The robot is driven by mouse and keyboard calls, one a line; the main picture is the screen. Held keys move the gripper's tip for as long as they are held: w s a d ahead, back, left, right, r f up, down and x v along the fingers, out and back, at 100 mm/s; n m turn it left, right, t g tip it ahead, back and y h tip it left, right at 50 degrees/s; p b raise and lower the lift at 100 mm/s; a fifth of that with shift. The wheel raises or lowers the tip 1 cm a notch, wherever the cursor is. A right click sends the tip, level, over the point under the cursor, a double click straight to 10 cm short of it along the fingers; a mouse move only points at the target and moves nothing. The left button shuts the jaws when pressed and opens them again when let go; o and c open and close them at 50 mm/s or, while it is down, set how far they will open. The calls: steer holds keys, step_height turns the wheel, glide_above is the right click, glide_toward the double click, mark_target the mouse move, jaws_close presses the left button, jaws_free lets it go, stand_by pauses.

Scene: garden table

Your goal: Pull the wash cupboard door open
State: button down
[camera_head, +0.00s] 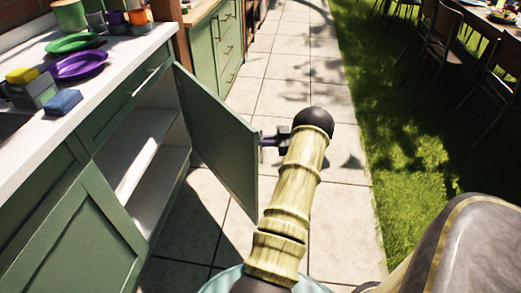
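The wash cupboard door (214,132) is a green panel standing wide open, swung out from the cupboard (68,245) over the paving. Its hinged side is at the far end of the opening, and its inner face shows. The open cupboard shows a pale shelf (140,150) inside, with nothing seen on it. My gripper (264,140) is dark and small, at the free edge of the door, on its right. The tips meet or lie very close to that edge. Any handle on the door's outer face is hidden, and I cannot see whether the fingers hold anything.
The white worktop (120,62) carries a purple plate (79,66), a green plate (74,43), a blue sponge (62,102) and several cups. Another green cabinet (213,52) stands beyond. Paving (335,235) is clear right of the door; chairs (430,45) stand on the grass.

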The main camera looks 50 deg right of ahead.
steer(key=shift+d, duration=0.85)
steer(key=c, duration=1.6)
jaws_free()
steer(key=shift+c, duration=0.2)
steer(key=shift+s, duration=0.1)
